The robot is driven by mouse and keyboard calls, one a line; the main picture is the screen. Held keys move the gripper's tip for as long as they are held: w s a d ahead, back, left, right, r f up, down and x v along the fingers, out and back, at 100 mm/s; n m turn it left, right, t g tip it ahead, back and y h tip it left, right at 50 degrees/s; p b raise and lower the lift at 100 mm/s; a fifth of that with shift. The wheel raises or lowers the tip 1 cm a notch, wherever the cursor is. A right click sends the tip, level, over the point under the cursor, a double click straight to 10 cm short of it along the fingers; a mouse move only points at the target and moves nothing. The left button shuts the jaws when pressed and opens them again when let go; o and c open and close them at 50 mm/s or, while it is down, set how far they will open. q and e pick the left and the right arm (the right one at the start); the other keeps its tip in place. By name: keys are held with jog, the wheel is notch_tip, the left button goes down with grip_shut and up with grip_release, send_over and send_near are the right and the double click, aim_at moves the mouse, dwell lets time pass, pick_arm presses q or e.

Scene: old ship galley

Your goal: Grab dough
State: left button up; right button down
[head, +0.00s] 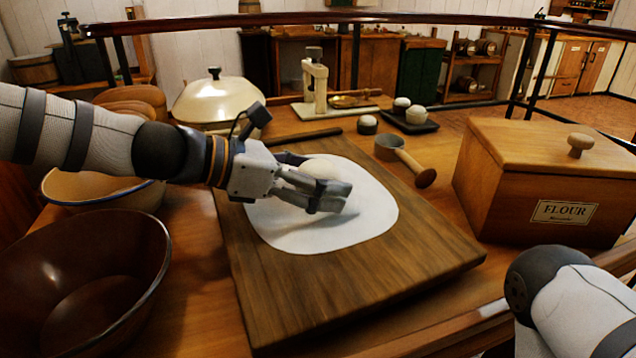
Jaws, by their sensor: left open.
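A pale, rounded lump of dough (322,167) sits on a flat white sheet (345,228) on the wooden board (400,262). My left gripper (325,192) reaches in from the left, low over the sheet. It is open, with its fingers in front of and beside the dough, and they hide the lump's lower part. I cannot tell whether the fingers touch the dough. Part of my right arm shows at the bottom right; its gripper is out of view.
A dark brown bowl (75,280) is at the lower left. A cream lidded pot (220,100) stands behind my left arm. The board's front is clear.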

pick_arm(q)
jog(key=shift+a+r, duration=0.1)
jog(key=shift+c, duration=0.3)
jog(key=shift+r, duration=0.1)
jog(key=c, duration=1.4)
